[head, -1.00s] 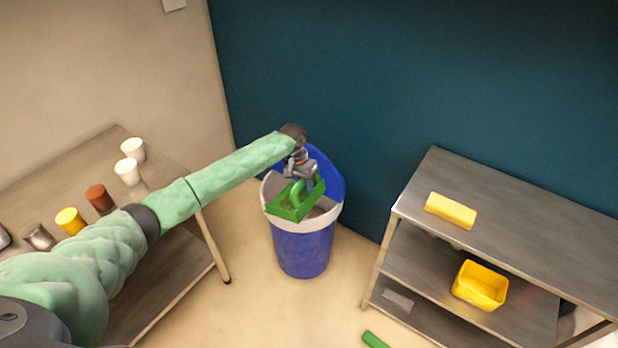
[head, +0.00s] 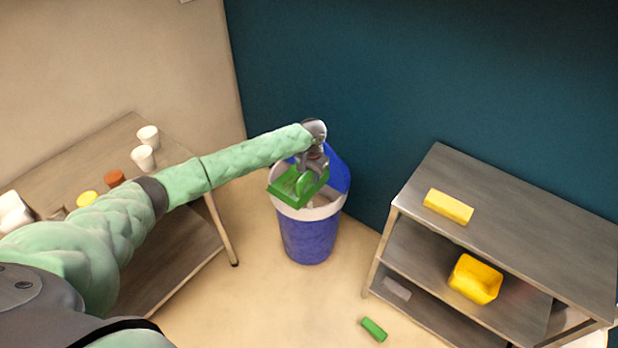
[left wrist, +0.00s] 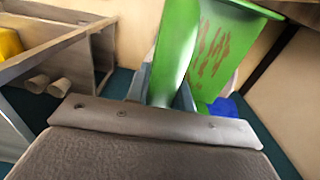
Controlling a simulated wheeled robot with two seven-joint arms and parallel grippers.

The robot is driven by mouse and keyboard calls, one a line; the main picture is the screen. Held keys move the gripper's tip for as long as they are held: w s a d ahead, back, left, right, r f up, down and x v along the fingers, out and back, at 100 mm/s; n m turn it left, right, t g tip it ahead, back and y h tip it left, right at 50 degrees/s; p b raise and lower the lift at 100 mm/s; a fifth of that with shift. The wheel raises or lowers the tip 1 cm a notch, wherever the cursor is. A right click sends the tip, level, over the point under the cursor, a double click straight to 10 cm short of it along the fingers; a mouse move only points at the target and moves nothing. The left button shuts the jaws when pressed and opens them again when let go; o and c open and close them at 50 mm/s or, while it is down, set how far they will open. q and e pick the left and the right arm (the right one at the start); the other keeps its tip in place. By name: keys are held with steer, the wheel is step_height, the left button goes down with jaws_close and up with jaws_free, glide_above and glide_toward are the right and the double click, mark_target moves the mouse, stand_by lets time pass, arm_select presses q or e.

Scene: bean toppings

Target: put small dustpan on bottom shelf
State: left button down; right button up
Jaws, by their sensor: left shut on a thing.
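The small dustpan (head: 292,189) is green and is held in my left gripper (head: 312,172), above the open top of a blue bin (head: 307,240). In the left wrist view the dustpan (left wrist: 225,50) fills the upper right, and reddish-brown marks show on its pan. My left gripper is shut on it. The shelf unit (head: 520,235) stands at the right, and its bottom shelf (head: 425,305) shows partly under the middle shelf. A small grey thing lies at the left end of that lower level. My right gripper is not in view.
A yellow block (head: 448,207) lies on the shelf unit's top. A yellow container (head: 475,279) sits on the middle shelf. A green piece (head: 374,329) lies on the floor. A table with white cups (head: 143,157) stands left. Floor between bin and shelf is clear.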

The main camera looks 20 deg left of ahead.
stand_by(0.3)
